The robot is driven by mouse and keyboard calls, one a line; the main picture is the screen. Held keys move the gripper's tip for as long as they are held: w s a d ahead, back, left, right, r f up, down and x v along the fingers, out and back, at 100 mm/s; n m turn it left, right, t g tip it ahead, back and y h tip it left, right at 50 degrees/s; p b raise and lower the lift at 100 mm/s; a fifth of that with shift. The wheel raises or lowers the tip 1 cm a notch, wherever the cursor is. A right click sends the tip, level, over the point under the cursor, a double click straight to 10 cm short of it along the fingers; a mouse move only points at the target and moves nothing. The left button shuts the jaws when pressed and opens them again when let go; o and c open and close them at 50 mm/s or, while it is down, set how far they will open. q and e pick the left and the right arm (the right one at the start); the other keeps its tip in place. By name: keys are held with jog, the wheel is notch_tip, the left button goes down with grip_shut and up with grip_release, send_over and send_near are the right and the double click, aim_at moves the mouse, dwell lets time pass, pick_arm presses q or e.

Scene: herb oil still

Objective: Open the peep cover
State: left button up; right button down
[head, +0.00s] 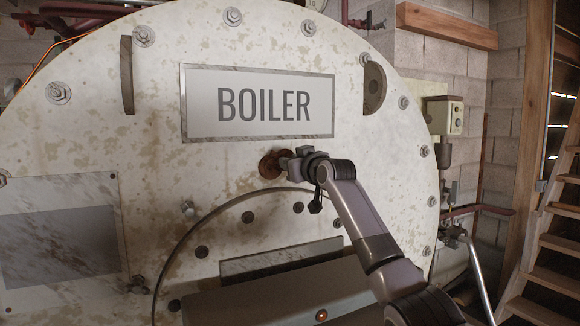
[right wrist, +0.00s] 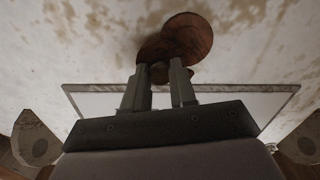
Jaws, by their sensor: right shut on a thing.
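The peep cover (head: 270,164) is a small rusty brown disc on the pale boiler front, just below the BOILER sign. In the right wrist view the rusty metal shows as two overlapping rounded shapes (right wrist: 190,36), one offset from the other; I cannot tell whether a hole is uncovered. My right gripper (head: 287,161) reaches it from the right. In the right wrist view its two fingers (right wrist: 160,73) are closed around a small knob on the lower rounded shape, and the fingertips partly hide it. My left gripper is not in view.
The BOILER sign (head: 258,104) is just above the cover. A large round door (head: 215,245) with bolts lies below. Bolts ring the boiler's rim. A control box (head: 443,116) and wooden stairs (head: 545,275) stand to the right.

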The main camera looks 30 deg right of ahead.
jog(key=shift+d+r+n, duration=0.1)
jog(key=shift+r+n, duration=0.25)
jog(key=shift+n, duration=0.8)
jog(key=shift+d+r+n, duration=0.1)
jog(key=shift+r+n, duration=0.25)
jog(key=shift+n, duration=0.8)
jog(key=c, duration=0.9)
grip_release()
jog(key=shift+s+b, duration=0.6)
jog(key=shift+s, duration=0.25)
jog(key=shift+s+a+b, duration=0.2)
jog(key=shift+s+b, duration=0.85)
jog(key=shift+s, duration=1.7)
